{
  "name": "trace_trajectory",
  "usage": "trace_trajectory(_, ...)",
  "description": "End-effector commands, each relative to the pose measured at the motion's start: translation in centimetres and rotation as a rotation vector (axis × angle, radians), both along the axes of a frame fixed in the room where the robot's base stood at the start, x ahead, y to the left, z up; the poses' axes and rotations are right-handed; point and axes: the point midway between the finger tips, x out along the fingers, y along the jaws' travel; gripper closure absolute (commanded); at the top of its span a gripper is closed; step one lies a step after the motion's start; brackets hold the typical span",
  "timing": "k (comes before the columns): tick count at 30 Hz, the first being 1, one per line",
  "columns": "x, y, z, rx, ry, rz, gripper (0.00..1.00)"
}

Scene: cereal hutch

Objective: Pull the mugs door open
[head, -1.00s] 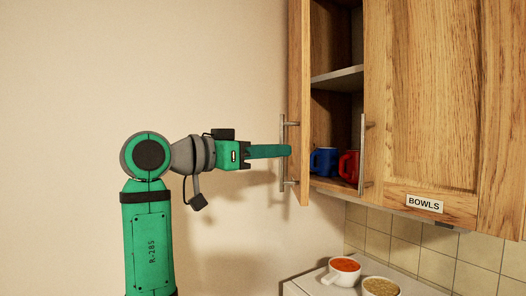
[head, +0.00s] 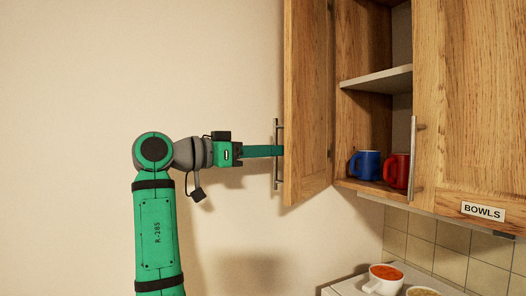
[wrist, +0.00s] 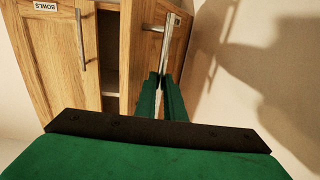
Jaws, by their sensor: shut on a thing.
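The mugs door (head: 306,110) is a wooden cabinet door swung well open on the left of the cabinet. Its metal bar handle (head: 277,165) stands upright on the door's outer side. My gripper (head: 280,151) is shut on this handle, and the green fingers reach it from the left. In the wrist view, the fingers (wrist: 162,88) close around the lower part of the handle (wrist: 168,45), with the door (wrist: 143,45) beside it. Inside the open cabinet, a blue mug (head: 365,164) and a red mug (head: 397,170) stand on the bottom board. The door's own label is not visible.
The door marked BOWLS (head: 463,120) is closed, and its bar handle (head: 413,158) stands near the opening. A shelf (head: 378,78) crosses the cabinet above the mugs. Below, cups of food (head: 384,286) stand on a counter. The wall at left is clear.

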Motion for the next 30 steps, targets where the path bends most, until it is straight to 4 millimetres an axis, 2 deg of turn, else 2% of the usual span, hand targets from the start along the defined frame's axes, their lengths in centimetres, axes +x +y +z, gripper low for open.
trace_trajectory(1,0.5,-0.7,-0.6,0.008,0.011,-0.005,1.0)
trace_trajectory(11,0.6,-0.8,-0.7,0.009,0.012,-0.006,1.0)
trace_trajectory(12,0.6,-0.8,-0.7,0.01,0.012,-0.007,0.84)
trace_trajectory(14,0.5,-0.7,-0.7,0.009,0.012,-0.007,0.72)
trace_trajectory(26,0.1,-0.1,-0.3,0.005,0.004,-0.003,0.72)
trace_trajectory(30,-0.6,1.1,-0.2,0.003,0.003,-0.001,0.72)
